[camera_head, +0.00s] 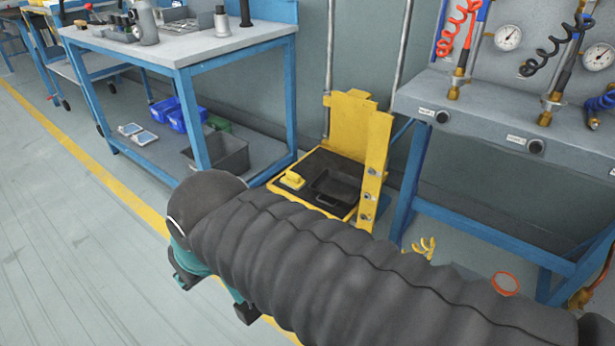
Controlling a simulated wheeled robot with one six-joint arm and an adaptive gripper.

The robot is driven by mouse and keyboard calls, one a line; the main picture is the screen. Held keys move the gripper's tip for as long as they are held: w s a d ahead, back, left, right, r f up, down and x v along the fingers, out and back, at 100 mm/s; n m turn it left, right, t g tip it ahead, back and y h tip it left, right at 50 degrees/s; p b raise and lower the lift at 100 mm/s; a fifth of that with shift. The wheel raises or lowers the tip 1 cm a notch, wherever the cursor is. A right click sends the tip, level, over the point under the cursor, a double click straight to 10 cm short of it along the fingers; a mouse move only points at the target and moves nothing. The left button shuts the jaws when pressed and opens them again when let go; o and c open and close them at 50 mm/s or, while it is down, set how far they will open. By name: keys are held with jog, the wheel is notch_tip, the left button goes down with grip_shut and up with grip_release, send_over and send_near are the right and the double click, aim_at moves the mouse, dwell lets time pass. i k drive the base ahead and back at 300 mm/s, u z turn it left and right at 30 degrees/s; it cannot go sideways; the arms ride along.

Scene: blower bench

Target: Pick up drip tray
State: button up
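A black shallow tray (338,187), which looks like the drip tray, sits on the low yellow stand (346,128) between the two benches. My gripper (216,295) is at the lower left, over the floor and well apart from the tray. Its teal and dark fingers stand apart with floor showing between them, and it looks empty. The upper part of the gripper is hidden by my arm.
A small yellow object (292,180) lies left of the tray on the stand. A blue-framed bench (190,50) with bins on its lower shelf stands left, and a gauge bench (480,120) stands right. Yellow pieces (425,247) lie on the floor. The left floor is clear.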

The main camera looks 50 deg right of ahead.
aim_at(342, 190)
jog(key=i, duration=3)
jog(key=z, duration=3.6)
